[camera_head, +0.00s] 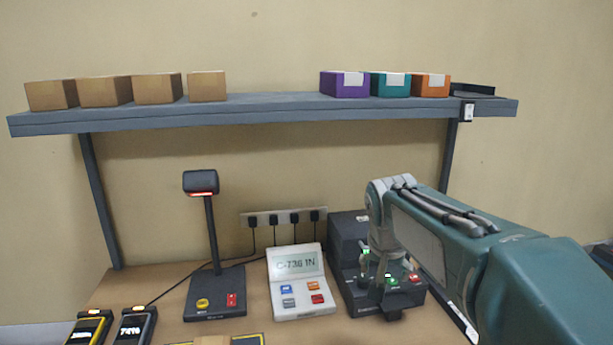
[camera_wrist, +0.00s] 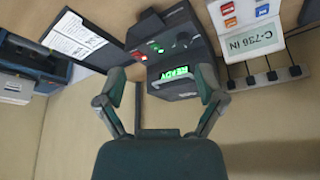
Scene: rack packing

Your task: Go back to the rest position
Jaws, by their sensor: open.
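My arm reaches in from the right of the head view. My gripper (camera_head: 377,278) hangs at its end, in front of a dark device (camera_head: 347,236) with red and green buttons on the bench. In the wrist view my gripper (camera_wrist: 160,82) has its two fingers spread wide with nothing between them. The dark device also shows there beyond the fingers (camera_wrist: 180,58), with a lit green READY display. In the head view my arm hides part of the device and the fingers are hard to make out.
A white console (camera_head: 297,280) reading C-736 IN and a scanner stand (camera_head: 208,235) stand left of the device. Two handhelds lie front left. Above, a grey shelf (camera_head: 270,108) holds several brown boxes (camera_head: 157,88) and purple (camera_head: 344,88), teal and orange boxes.

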